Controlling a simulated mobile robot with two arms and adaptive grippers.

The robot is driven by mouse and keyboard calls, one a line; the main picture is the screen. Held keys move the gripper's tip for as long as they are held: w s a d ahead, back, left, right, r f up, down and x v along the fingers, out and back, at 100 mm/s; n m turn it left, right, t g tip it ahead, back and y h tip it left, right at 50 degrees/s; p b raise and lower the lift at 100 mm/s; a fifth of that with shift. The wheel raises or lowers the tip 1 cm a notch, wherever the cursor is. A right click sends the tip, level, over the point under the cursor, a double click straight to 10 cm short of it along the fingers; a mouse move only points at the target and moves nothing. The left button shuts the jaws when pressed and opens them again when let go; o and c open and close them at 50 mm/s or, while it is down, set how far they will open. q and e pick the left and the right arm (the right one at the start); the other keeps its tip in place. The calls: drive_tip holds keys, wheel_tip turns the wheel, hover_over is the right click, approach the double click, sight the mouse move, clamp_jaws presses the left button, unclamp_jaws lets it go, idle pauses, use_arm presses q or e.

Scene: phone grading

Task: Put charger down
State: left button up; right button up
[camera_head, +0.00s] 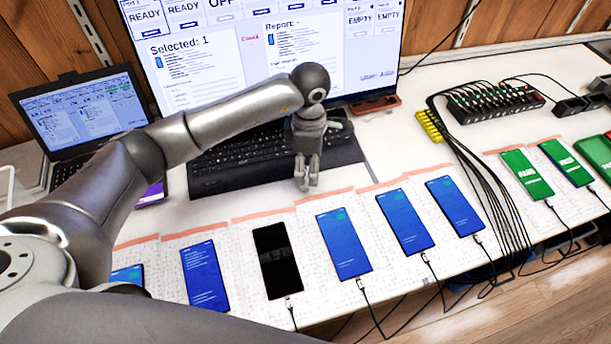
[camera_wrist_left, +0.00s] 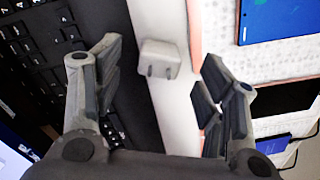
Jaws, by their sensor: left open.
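The charger (camera_wrist_left: 158,58) is a small light-grey block with two prongs. In the left wrist view it sits over the white table strip between the black keyboard and the paper sheets, in the gap between my fingers. My left gripper (camera_wrist_left: 160,92) is open, with a finger on each side and visible space between fingers and charger. In the head view my left gripper (camera_head: 306,182) points down at the keyboard's front edge. I cannot make out the charger there. My right gripper is not in view.
A black keyboard (camera_head: 245,158) lies behind the gripper. Several phones, including a black-screened one (camera_head: 277,262), lie on paper sheets along the front edge. A laptop (camera_head: 85,112) stands left, a large monitor (camera_head: 200,70) behind. A cabled hub (camera_head: 495,102) is at right. White table (camera_head: 392,150) is clear right of the keyboard.

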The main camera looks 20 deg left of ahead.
sight(306, 172)
use_arm(q)
drive_tip(key=f, duration=0.2)
drive_tip(key=f+p, duration=0.1)
drive_tip(key=shift+s+a+f, duration=0.15)
drive_tip(key=shift+a+f, duration=0.25)
drive_tip(key=shift+f, duration=0.4)
drive_tip(key=c, duration=1.2)
drive_tip(key=shift+r, duration=0.1)
